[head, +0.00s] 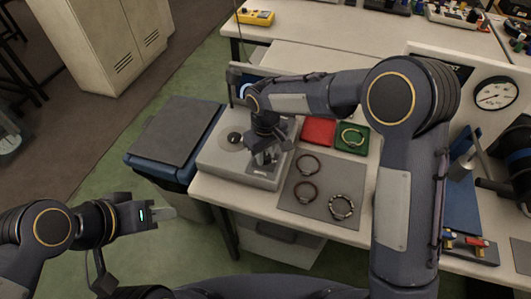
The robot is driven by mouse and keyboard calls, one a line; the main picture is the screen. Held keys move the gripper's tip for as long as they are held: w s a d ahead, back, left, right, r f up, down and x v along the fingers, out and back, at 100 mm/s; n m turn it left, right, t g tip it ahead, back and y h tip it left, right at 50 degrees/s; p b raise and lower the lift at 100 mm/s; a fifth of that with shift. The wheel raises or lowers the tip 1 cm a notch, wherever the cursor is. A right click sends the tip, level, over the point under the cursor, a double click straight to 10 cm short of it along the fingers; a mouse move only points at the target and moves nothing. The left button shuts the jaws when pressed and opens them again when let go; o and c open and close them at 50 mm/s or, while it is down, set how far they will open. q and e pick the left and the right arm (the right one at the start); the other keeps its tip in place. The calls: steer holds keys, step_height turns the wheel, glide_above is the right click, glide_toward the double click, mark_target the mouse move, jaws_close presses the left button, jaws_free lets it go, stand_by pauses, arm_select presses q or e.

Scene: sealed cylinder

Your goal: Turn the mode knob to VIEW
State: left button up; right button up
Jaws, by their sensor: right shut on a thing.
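A grey box-shaped device (222,172) stands at the left end of the bench, with a pale disc and a dark round piece (235,138) on its top. My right gripper (264,164) points down onto the right part of the device's top. It is shut on a small part there, taken as the mode knob, which the fingers and wrist mostly hide. No markings or pointer can be read at this size. My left gripper (167,212) hangs over the floor at the lower left, away from the bench; its finger gap is not clear.
Several rings (307,190) lie on a grey mat (322,211) right of the device. Red (318,131) and green (344,146) trays sit behind it. A dark-lidded bin (172,130) stands left of the bench. A gauge (495,94) and a blue-based fixture are at the right.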

mark_target(265, 156)
steer(key=n, duration=0.5)
steer(key=shift+n, duration=0.3)
steer(key=n, duration=0.5)
steer(key=shift+r+p, duration=0.1)
steer(key=shift+p, duration=0.3)
steer(key=n+p, duration=0.1)
steer(key=n, duration=0.5)
steer(key=n+p, duration=0.1)
steer(key=n, duration=0.4)
steer(key=shift+w+n, duration=0.1)
steer(key=shift+n, duration=0.6)
steer(key=o, duration=1)
step_height(265, 156, up, 8)
steer(key=shift+f, duration=0.15)
